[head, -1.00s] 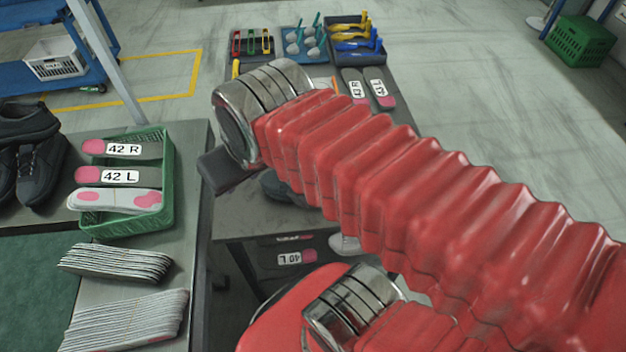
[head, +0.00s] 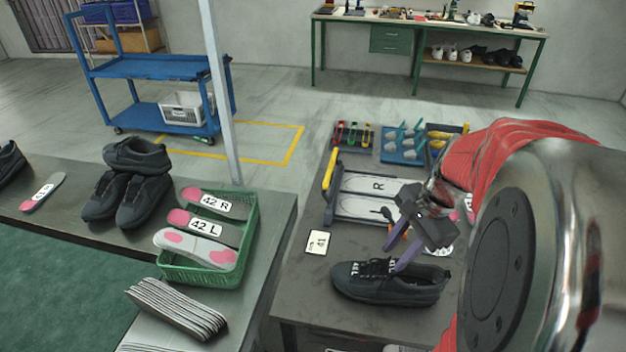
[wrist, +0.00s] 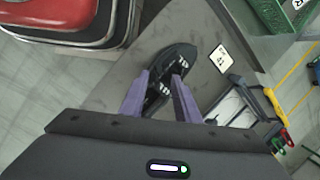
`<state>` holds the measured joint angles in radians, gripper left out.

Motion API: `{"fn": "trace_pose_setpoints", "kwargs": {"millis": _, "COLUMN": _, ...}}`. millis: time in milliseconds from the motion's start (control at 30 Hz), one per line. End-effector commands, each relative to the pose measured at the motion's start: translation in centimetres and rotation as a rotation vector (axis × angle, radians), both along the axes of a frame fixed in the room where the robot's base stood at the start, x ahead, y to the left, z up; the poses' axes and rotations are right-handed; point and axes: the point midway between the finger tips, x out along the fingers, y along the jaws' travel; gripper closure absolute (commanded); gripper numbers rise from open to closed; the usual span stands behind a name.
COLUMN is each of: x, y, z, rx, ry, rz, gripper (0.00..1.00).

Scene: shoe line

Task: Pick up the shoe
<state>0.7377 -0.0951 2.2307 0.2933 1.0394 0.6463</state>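The fingers seem empty. How far the tips are above the shoe, I cannot tell exactly.
Behind are a frame marked R (head: 352,207) and tool trays (head: 402,143). A green crate (head: 250,226) with insoles and stacked dark shoes (head: 128,184) stand on the left table. A post (head: 219,90) rises behind.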

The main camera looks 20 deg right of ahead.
Motion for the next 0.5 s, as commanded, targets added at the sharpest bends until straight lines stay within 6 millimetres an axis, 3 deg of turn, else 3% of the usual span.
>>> {"fn": "trace_pose_setpoints", "kwargs": {"millis": 200, "x": -1.6, "y": -5.3, "z": -3.1, "rx": 0.153, "ry": 0.074, "rz": -0.341, "gripper": 0.71}}
{"fn": "trace_pose_setpoints", "kwargs": {"millis": 333, "x": -2.3, "y": -7.1, "z": -4.2, "rx": 0.212, "ry": 0.100, "rz": -0.469, "gripper": 0.71}}
{"fn": "trace_pose_setpoints", "kwargs": {"millis": 500, "x": -2.7, "y": -7.9, "z": -4.7, "rx": 0.240, "ry": 0.110, "rz": -0.528, "gripper": 0.71}}
